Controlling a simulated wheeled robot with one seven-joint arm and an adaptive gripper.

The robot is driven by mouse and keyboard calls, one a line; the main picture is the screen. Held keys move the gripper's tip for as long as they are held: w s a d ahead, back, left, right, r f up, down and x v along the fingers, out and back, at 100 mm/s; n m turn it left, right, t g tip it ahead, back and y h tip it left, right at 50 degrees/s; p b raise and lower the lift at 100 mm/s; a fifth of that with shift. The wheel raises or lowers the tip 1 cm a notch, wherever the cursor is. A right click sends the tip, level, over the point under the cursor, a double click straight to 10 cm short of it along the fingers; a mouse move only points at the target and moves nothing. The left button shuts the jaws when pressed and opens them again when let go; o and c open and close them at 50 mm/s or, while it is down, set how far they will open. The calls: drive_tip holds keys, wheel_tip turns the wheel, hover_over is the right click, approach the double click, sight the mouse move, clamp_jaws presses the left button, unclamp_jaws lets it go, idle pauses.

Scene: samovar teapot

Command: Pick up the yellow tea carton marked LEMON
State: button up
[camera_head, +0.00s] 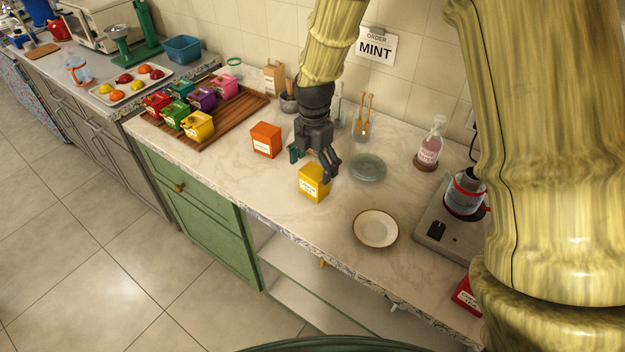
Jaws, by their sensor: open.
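A yellow carton (313,184) stands upright on the pale marble counter, near its front edge. Its label is too small to read surely. My gripper (312,164) is open, reaching down from above just behind the carton. One dark finger is at the left and the other hangs by the carton's right upper side. I cannot tell whether the fingers touch it. Another yellow box (198,126) sits in the wooden tray at the left, among other coloured boxes.
An orange carton (266,140) stands to the left of my gripper. A green glass plate (367,167) and a white saucer (376,229) lie to the right. A wooden tray (244,108) holds several boxes. A hot plate (436,232) with a glass pot is at the right.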

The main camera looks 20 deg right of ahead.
sight(315, 172)
drive_tip(key=shift+s+f, duration=0.25)
drive_tip(key=shift+s, duration=0.1)
drive_tip(key=shift+w+f+p, duration=0.15)
drive_tip(key=shift+f+p, duration=0.05)
drive_tip(key=shift+f, duration=0.5)
drive_tip(key=shift+w+f+p, duration=0.1)
drive_tip(key=shift+f+p, duration=0.05)
drive_tip(key=shift+f, duration=0.55)
drive_tip(key=shift+s+r, duration=0.2)
drive_tip(key=shift+s, duration=0.05)
drive_tip(key=shift+w+f, duration=0.1)
drive_tip(key=shift+f, duration=0.05)
drive_tip(key=c, duration=0.8)
drive_tip(key=shift+c, duration=1.4)
